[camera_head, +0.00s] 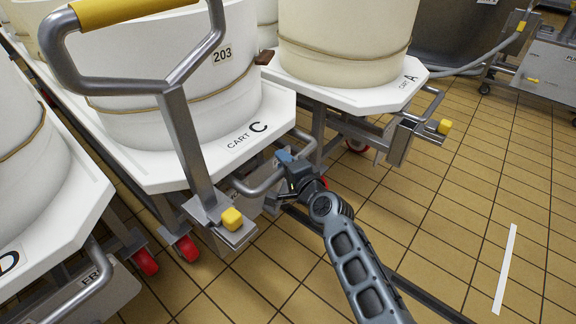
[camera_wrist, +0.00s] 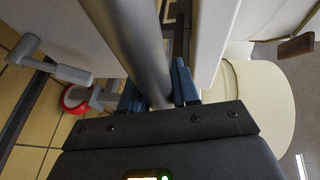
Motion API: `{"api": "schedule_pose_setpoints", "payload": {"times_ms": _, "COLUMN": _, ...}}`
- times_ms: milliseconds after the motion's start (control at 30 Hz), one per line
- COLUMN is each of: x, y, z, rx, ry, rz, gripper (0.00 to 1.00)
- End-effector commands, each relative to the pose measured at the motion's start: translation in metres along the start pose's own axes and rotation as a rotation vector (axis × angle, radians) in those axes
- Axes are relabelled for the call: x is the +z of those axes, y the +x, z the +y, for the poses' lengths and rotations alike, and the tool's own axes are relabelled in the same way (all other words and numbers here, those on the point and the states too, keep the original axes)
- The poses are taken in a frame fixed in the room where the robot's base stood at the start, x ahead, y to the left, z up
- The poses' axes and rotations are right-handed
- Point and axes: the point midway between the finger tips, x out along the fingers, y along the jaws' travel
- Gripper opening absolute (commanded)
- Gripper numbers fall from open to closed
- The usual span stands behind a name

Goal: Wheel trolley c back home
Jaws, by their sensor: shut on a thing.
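Trolley c (camera_head: 246,137) is a white-topped steel cart labelled "CART C", with a large cream tub (camera_head: 190,75) marked 203 on it. Its tall push handle (camera_head: 180,115) has a yellow grip at upper left, and a yellow knob (camera_head: 232,218) sits at its foot. Red wheels show below. My gripper (camera_head: 285,160) is at the front right of the cart, shut on the low grey bar (camera_head: 262,186). In the wrist view the bar (camera_wrist: 143,50) runs between the two blue fingers (camera_wrist: 158,90). The far ends of the fingers are partly hidden.
Cart A (camera_head: 400,92) with its tub stands close on the right of trolley c. Cart D (camera_head: 70,200) stands close on the left. The tiled floor (camera_head: 440,220) at front right is open, with a white strip (camera_head: 505,268). A steel machine (camera_head: 545,75) stands at far right.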

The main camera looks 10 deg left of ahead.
Motion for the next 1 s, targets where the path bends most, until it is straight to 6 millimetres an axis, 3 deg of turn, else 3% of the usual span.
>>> {"api": "schedule_pose_setpoints", "payload": {"times_ms": 500, "x": 0.0062, "y": 0.0026, "z": -0.0009, "rx": 0.0, "ry": -0.001, "rz": -0.009, "gripper": 0.0}}
{"api": "schedule_pose_setpoints", "payload": {"times_ms": 533, "x": 0.0062, "y": 0.0026, "z": -0.0009, "rx": 0.0, "ry": -0.001, "rz": -0.009, "gripper": 0.32}}
{"api": "schedule_pose_setpoints", "payload": {"times_ms": 733, "x": 0.0037, "y": 0.0023, "z": -0.0007, "rx": 0.0, "ry": -0.001, "rz": -0.004, "gripper": 0.51}}
{"api": "schedule_pose_setpoints", "payload": {"times_ms": 1000, "x": 0.0018, "y": 0.0004, "z": -0.0007, "rx": 0.0, "ry": 0.0, "rz": -0.001, "gripper": 0.51}}
